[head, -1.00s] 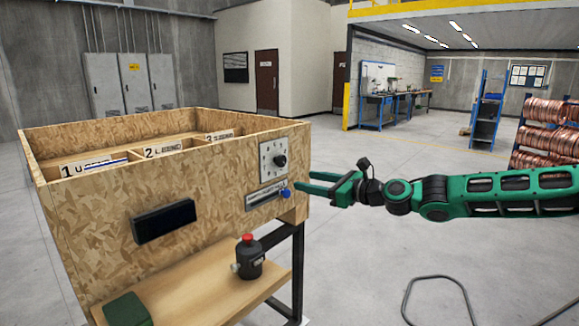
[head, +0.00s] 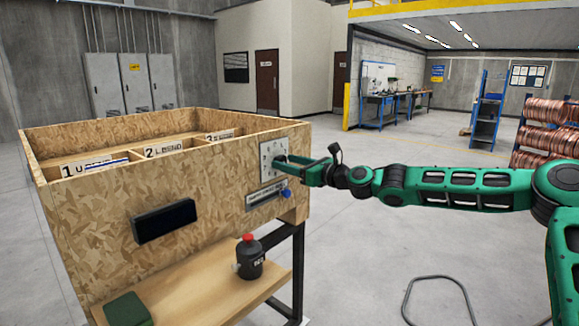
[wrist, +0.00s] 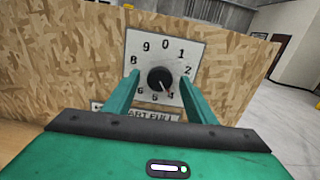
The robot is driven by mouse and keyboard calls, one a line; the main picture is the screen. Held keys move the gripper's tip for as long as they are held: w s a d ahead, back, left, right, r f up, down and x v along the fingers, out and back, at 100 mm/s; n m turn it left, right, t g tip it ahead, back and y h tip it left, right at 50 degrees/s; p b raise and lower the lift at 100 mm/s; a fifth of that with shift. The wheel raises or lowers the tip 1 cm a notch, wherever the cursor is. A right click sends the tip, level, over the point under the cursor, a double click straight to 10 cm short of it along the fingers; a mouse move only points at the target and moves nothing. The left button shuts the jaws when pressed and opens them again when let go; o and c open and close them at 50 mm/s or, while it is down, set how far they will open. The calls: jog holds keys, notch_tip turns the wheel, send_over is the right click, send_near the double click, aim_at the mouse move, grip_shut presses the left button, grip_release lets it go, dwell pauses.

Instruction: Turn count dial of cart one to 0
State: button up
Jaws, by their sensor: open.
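The count dial is a black knob (wrist: 160,79) on a white number plate (wrist: 147,52) on the front of the wooden cart (head: 100,215). In the wrist view its red mark points down and right, near the 4. My gripper (wrist: 154,78) is open, with its green fingers on the left and right of the knob; whether they touch it I cannot tell. In the head view my gripper (head: 283,164) is at the plate and hides the knob and part of the numbers.
Below the plate are a label strip and a blue knob (head: 286,194).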

jog(key=shift+w+a, duration=0.15)
jog(key=shift+a, duration=0.05)
jog(key=c, duration=1)
jog(key=shift+d+f, duration=0.1)
jog(key=shift+d, duration=0.1)
jog(key=shift+c, duration=0.2)
jog(key=shift+a, duration=0.1)
jog(key=shift+n, duration=0.3)
